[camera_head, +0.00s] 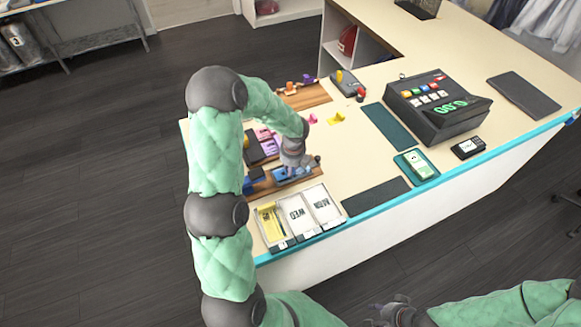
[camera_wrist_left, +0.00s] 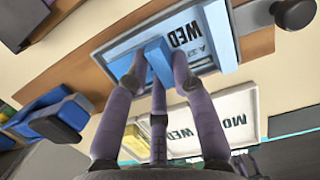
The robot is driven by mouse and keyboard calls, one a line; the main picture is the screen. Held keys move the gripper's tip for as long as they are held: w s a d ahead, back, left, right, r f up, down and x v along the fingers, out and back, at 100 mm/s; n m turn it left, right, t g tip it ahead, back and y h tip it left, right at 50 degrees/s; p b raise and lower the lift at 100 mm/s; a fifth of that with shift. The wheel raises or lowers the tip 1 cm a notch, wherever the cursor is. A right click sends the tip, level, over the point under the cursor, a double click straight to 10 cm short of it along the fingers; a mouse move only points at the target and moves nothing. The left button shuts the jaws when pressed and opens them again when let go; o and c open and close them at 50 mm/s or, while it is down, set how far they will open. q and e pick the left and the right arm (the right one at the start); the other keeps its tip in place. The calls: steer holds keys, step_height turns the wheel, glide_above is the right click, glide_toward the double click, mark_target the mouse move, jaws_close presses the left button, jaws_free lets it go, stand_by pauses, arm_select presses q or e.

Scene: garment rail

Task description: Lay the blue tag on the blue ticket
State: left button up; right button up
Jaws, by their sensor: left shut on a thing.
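My left gripper (camera_wrist_left: 160,70) is shut on the blue tag (camera_wrist_left: 158,58), a small blue block between its fingers. In the head view the left gripper (camera_head: 290,168) is over the wooden board at the counter's near left, and the arm and fingers partly hide that spot. The blue ticket (camera_wrist_left: 205,42), a pale blue card marked WED in a frame, lies right under the tag in the left wrist view. I cannot tell whether the tag touches it. My right gripper (camera_head: 388,312) is low at the bottom edge, away from the counter; its fingers are too unclear to read.
White trays marked WED (camera_head: 296,218) and MON (camera_head: 323,206) stand in front, beside one with a yellow card (camera_head: 270,224). Another blue piece (camera_wrist_left: 50,118) lies near the ticket. A black register (camera_head: 437,107) and a teal mat (camera_head: 387,126) are farther right.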

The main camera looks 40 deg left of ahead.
arm_select(q)
steer(key=o, duration=0.8)
steer(key=shift+c, duration=0.2)
steer(key=o, duration=0.4)
steer(key=shift+o, duration=0.2)
steer(key=shift+r, duration=0.1)
steer(key=shift+r+p, duration=2.4)
steer(key=shift+r, duration=0.15)
